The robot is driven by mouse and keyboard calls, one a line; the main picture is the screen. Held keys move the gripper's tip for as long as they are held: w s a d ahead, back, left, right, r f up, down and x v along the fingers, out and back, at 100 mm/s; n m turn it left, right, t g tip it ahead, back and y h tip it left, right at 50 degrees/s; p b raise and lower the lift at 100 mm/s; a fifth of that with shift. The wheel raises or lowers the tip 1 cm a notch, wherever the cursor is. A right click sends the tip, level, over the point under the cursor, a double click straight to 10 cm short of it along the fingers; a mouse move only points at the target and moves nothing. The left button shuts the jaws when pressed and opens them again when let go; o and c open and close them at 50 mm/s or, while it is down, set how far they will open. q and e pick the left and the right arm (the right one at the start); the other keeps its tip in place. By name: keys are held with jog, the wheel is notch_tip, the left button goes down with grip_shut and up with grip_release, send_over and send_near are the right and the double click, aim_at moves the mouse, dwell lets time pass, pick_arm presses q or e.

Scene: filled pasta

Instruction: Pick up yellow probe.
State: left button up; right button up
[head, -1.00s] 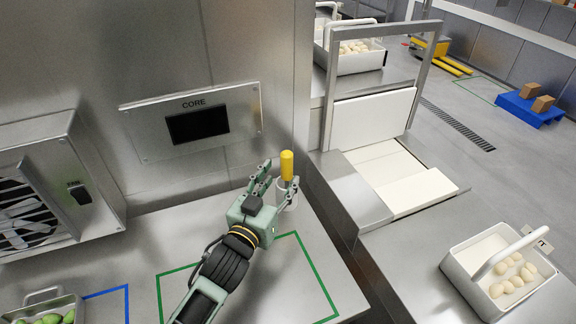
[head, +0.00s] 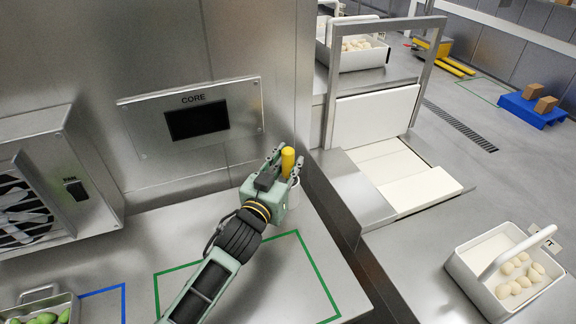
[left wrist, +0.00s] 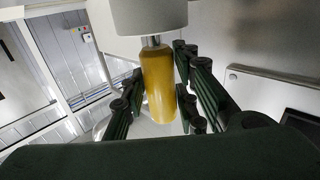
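The yellow probe (head: 288,161) stands upright in a pale cylindrical holder (head: 294,196) on the steel counter, close to the back wall. In the left wrist view the probe's yellow handle (left wrist: 160,85) hangs in the picture middle, its metal neck meeting the grey holder (left wrist: 150,15) at the top. My left gripper (head: 284,164) is at the probe, with fingers on both sides of the handle. In the left wrist view the fingers are spread, and narrow gaps seem to show beside the handle. My right gripper is not in view.
A wall panel marked CORE (head: 190,118) is behind my left arm. A green outline (head: 312,268) is taped on the counter. A white basket of pale pieces (head: 505,270) stands at the right. A tray of green pieces (head: 40,308) is at the lower left.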

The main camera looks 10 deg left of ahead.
pick_arm(q)
grip_shut()
